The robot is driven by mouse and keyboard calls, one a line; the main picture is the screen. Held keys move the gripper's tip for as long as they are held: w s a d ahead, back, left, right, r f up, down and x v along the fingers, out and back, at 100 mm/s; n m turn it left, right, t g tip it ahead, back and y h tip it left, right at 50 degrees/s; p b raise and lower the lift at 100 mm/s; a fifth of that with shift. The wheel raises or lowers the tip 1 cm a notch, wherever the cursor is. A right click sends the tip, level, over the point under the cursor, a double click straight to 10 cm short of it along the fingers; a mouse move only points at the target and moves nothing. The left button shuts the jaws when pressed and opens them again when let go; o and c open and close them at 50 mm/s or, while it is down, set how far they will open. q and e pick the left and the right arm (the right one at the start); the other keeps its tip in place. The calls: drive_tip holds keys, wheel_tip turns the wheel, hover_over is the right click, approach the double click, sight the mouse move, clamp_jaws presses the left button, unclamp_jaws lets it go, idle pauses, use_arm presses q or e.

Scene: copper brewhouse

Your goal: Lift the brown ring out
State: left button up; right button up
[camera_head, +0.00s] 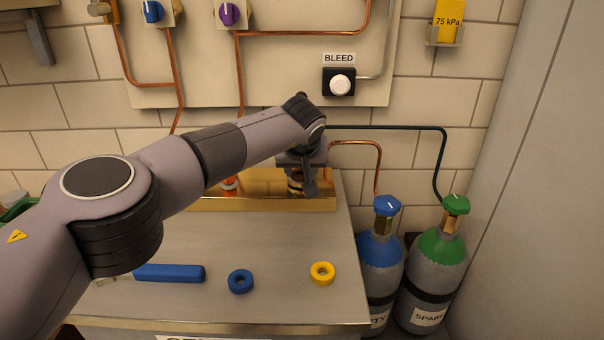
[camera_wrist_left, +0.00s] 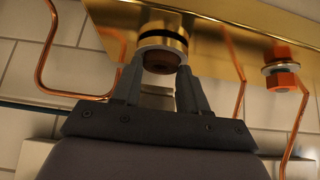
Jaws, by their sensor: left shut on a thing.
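My left gripper (camera_head: 304,186) is in front of the brass block (camera_head: 262,204) at the back of the bench, near its right end. In the left wrist view the fingers of my left gripper (camera_wrist_left: 159,72) are closed on a brown ring (camera_wrist_left: 162,62). The ring sits at the end of a pale metal collar (camera_wrist_left: 161,43) with a black band, against the brass. The fingers hide part of the ring's sides. In the head view I cannot make out the brown ring behind the gripper. My right gripper is not in view.
A blue ring (camera_head: 240,281), a yellow ring (camera_head: 322,273) and a blue bar (camera_head: 170,274) lie on the bench (camera_head: 285,240). An orange fitting (camera_wrist_left: 282,80) is beside the gripper. Gas cylinders (camera_head: 380,255) stand right of the bench. Copper pipes (camera_head: 238,75) run above.

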sight(301, 175)
use_arm(q)
drive_tip(key=shift+r, duration=0.15)
drive_tip(key=shift+r+p, duration=1.8)
drive_tip(key=shift+r, duration=0.15)
